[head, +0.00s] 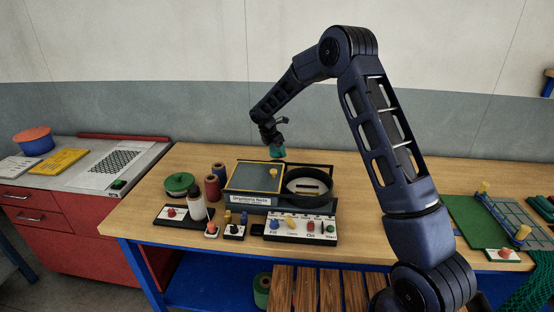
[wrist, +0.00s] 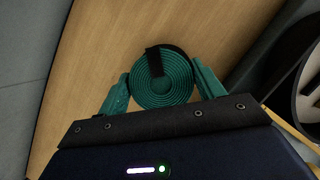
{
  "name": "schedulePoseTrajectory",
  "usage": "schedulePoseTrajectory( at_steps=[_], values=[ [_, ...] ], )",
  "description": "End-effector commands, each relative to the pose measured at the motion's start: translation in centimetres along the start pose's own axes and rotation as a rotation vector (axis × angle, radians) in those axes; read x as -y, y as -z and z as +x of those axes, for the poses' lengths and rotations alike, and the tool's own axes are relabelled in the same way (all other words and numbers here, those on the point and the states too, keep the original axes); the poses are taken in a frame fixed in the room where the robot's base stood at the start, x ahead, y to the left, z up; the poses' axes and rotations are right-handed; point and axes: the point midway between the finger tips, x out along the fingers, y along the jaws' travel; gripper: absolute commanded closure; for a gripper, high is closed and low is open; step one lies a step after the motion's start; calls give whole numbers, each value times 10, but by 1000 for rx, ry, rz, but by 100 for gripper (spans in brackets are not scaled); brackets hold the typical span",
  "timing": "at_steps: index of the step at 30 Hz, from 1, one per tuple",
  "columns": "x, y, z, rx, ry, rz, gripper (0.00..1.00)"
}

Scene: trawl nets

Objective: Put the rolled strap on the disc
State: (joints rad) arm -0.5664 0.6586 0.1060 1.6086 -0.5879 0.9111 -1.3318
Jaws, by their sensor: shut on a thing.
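The rolled strap (wrist: 163,82) is a teal coil with a black band over its upper edge in the wrist view. My gripper (wrist: 160,72) is shut on it, one finger on each side. In the head view my gripper (head: 277,148) holds the strap above the back of the wooden bench, behind the boxed device. A pale disc (head: 300,190) with a bar across it lies inside a black round housing at the device's right side. The gripper is apart from it, up and to the left. Part of the round housing (wrist: 289,62) shows at the wrist view's right edge.
The device (head: 252,178) stands on the bench with a control panel (head: 290,229) in front. Green, red and blue spools (head: 180,184), a white bottle (head: 197,207) and small switches stand to its left. A green board (head: 475,222) lies far right. The bench back is clear.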

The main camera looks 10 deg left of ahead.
Motion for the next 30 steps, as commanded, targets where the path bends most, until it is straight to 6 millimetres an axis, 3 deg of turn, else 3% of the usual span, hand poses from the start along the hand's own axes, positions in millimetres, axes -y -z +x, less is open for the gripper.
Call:
schedulePoseTrajectory(
  at_steps=[8,15,27,28,30],
  values=[
    [0,7,16,0,1,-1,60],
    [0,18,44,0,0,-1,60],
    [0,20,48,0,0,0,60],
    [0,20,49,0,0,0,31],
    [0,20,49,0,0,0,17]
  ],
)
